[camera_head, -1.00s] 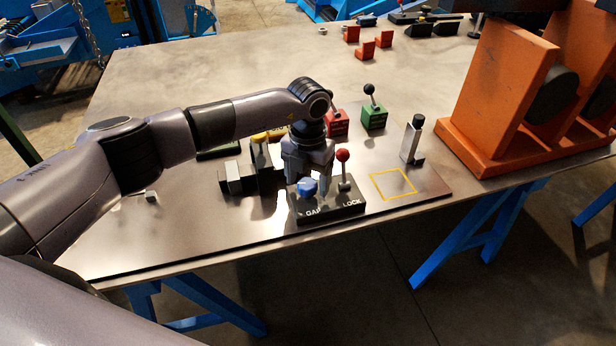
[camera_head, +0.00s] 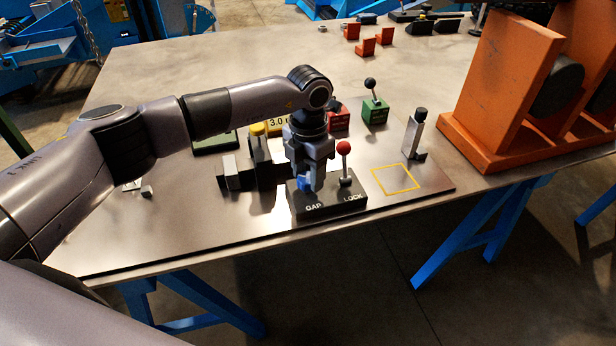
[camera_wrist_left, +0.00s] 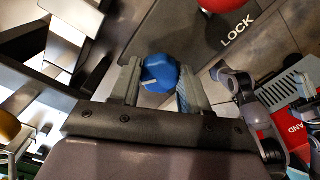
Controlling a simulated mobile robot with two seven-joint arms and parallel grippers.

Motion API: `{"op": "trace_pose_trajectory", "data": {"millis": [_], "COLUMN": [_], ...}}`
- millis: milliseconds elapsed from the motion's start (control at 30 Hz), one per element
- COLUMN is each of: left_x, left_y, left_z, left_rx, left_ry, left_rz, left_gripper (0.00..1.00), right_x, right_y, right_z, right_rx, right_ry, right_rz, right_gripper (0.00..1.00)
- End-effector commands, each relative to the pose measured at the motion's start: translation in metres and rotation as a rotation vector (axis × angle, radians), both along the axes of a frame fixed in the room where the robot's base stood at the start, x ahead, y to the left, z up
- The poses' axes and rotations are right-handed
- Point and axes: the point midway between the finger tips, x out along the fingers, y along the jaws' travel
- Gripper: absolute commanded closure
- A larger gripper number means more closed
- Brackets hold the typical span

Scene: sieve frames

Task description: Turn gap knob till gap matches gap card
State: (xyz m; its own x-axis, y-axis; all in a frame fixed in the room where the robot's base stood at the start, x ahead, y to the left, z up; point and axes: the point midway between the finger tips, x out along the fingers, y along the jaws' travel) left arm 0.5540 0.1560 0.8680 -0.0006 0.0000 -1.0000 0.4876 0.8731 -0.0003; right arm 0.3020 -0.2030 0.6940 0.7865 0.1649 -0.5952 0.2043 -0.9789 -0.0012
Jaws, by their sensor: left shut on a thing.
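The blue gap knob (camera_head: 305,184) sits at the left of a black panel (camera_head: 330,207) marked GAP and LOCK. My left gripper (camera_head: 311,183) points down over it and is shut on it. In the left wrist view the knob (camera_wrist_left: 159,75) is between the two fingers. The red-balled lock lever (camera_head: 344,149) stands upright just right of the gripper. A yellowish card (camera_head: 278,125) reading "3.0" is behind my gripper, partly hidden. Dark and metal blocks (camera_head: 238,173) stand left of the panel; the gap itself cannot be made out. My right gripper is not seen.
A yellow outlined square (camera_head: 396,179) lies right of the panel, with an upright metal piece (camera_head: 414,135) behind it. Green (camera_head: 374,111) and red lever boxes stand farther back. A large orange stand (camera_head: 500,90) fills the right.

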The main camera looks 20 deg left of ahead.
Motion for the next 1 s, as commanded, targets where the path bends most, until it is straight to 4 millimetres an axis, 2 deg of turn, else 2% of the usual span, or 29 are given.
{"op": "trace_pose_trajectory", "data": {"millis": [33,500,1000], "left_x": [0.001,0.0,-0.002], "left_y": [0.0,-0.001,-0.002], "left_z": [-0.002,-0.001,0.0], "left_rx": [-0.001,0.0,0.001], "left_ry": [-0.003,-0.002,-0.004], "left_rz": [-0.044,-0.491,-0.965], "left_gripper": [0.85,0.85,0.85], "right_x": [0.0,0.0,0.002], "right_y": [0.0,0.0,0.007], "right_z": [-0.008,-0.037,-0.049], "right_rx": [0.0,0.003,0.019], "right_ry": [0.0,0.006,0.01], "right_rz": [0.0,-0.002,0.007], "right_gripper": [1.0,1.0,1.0]}}
